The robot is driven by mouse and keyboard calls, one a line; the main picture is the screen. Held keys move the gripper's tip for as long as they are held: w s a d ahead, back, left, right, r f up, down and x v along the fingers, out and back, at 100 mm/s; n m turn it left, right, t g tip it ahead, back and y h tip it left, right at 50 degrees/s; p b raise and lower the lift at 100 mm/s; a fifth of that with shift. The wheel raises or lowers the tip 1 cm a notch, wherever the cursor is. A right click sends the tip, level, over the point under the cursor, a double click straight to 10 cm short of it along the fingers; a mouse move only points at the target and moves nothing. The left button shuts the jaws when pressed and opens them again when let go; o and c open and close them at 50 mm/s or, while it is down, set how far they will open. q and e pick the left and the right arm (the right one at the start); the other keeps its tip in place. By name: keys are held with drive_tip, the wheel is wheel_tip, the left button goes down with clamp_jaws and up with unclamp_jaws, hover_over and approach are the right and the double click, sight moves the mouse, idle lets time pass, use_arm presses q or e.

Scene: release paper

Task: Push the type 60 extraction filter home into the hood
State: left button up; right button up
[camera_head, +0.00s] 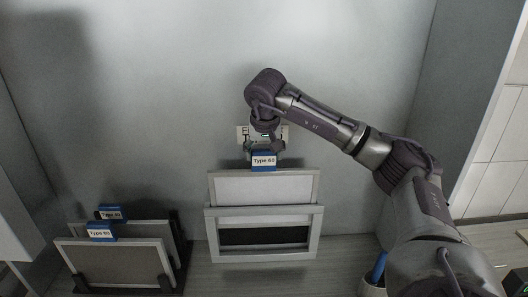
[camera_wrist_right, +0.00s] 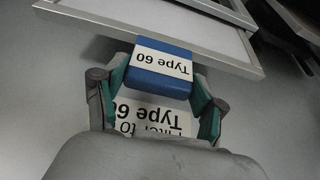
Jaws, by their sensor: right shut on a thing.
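The type 60 extraction filter (camera_head: 262,188) is a pale panel in a silver frame with a blue tab labelled "Type 60" on its top edge. My right gripper (camera_head: 264,150) is shut on the blue tab; in the right wrist view the fingers (camera_wrist_right: 155,90) hold the blue tab (camera_wrist_right: 160,70) from both sides. The hood (camera_head: 212,238) is a silver frame with a dark opening at the middle of the counter. The filter stands upright, its lower part behind or within the hood's top; I cannot tell how deep. My left gripper is not in view.
A wall sign (camera_head: 243,132) is partly hidden by my right gripper. A pot with a blue item (camera_head: 378,268) stands right of the hood.

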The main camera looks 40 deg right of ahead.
drive_tip(key=shift+f+b, duration=3.8)
drive_tip(key=shift+f, duration=2.85)
drive_tip(key=o, duration=1.9)
approach(264, 192)
drive_tip(key=shift+v, duration=0.9)
drive_tip(key=shift+f, duration=0.1)
